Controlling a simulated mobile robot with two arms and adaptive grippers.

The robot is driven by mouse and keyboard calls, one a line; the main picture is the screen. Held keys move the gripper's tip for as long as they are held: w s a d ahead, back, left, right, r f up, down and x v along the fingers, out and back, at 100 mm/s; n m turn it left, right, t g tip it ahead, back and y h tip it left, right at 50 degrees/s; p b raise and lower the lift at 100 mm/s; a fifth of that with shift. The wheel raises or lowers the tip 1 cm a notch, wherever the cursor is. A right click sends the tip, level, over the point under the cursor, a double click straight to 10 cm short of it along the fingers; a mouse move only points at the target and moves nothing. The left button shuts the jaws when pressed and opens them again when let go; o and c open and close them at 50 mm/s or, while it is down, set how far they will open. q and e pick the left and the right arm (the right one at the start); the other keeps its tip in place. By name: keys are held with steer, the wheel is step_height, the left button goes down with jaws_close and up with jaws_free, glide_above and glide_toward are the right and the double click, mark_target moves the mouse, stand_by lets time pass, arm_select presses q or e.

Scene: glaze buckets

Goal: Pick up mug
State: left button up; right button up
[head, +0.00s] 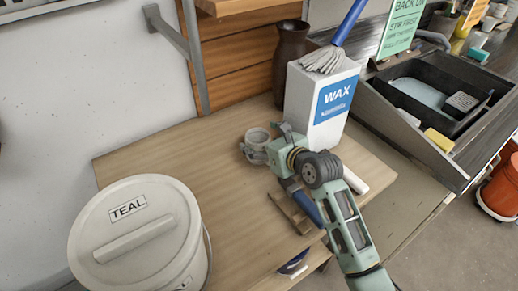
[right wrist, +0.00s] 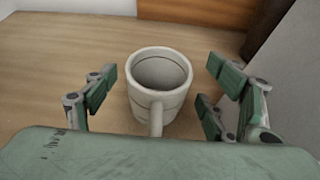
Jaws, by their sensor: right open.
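A pale cream mug (right wrist: 160,85) stands upright and empty on the wooden table, its handle turned toward my right gripper's palm. In the head view the mug (head: 258,136) is small and partly hidden by my right gripper (head: 262,150). In the right wrist view my right gripper (right wrist: 160,85) is open, with fingers on the left and right of the mug. Gaps show between the fingers and the mug's sides. My left gripper is not in view.
A white box marked WAX (head: 318,103) stands close behind and right of the mug, with a brown vase (head: 290,60) behind it. A white bucket marked TEAL (head: 137,235) is at the front left. The table (head: 150,155) left of the mug is clear.

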steer(key=shift+x, duration=0.9)
steer(key=shift+s, duration=0.1)
steer(key=c, duration=1.5)
